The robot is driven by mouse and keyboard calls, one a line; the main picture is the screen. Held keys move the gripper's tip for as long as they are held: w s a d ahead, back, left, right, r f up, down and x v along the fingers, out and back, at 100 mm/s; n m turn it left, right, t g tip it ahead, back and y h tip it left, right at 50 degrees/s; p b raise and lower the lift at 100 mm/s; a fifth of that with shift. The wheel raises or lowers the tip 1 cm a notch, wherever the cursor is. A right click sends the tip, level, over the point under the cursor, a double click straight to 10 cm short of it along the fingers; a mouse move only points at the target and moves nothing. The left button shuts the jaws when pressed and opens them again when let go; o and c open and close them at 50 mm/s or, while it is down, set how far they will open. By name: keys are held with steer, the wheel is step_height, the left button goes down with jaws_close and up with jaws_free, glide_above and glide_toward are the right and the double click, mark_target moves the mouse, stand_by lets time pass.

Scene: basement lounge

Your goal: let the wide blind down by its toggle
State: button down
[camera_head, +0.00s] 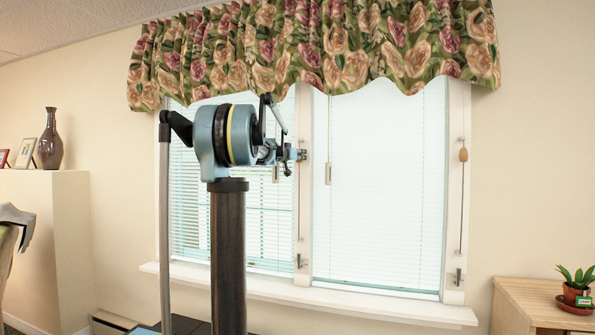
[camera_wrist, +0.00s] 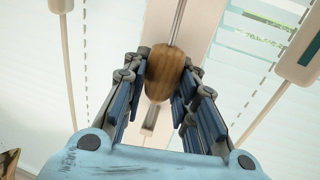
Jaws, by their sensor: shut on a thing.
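My gripper (camera_head: 297,155) is raised at the post between the two windows. In the head view my gripper hides this toggle. The left blind (camera_head: 270,215) covers the left window, partly hidden by my arm, and the outdoors shows through its slats. The right blind (camera_head: 380,200) hangs down to near the sill and looks closed. A second wooden toggle (camera_head: 463,155) hangs on the right window post. I cannot tell for certain which blind is wider.
A floral valance (camera_head: 330,45) hangs just above my gripper. Cord cleats are on the middle post (camera_head: 299,262) and right post (camera_head: 458,277). A white sill (camera_head: 340,306) runs below. A potted plant (camera_head: 575,285) stands on a wooden cabinet (camera_head: 525,300) at the right.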

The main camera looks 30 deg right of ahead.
steer(key=shift+w+r, duration=0.15)
steer(key=shift+r, duration=0.5)
steer(key=c, duration=1.2)
jaws_free()
steer(key=shift+a+r, duration=0.1)
steer(key=shift+a, duration=0.05)
steer(key=shift+c, duration=0.2)
steer(key=v, duration=1.2)
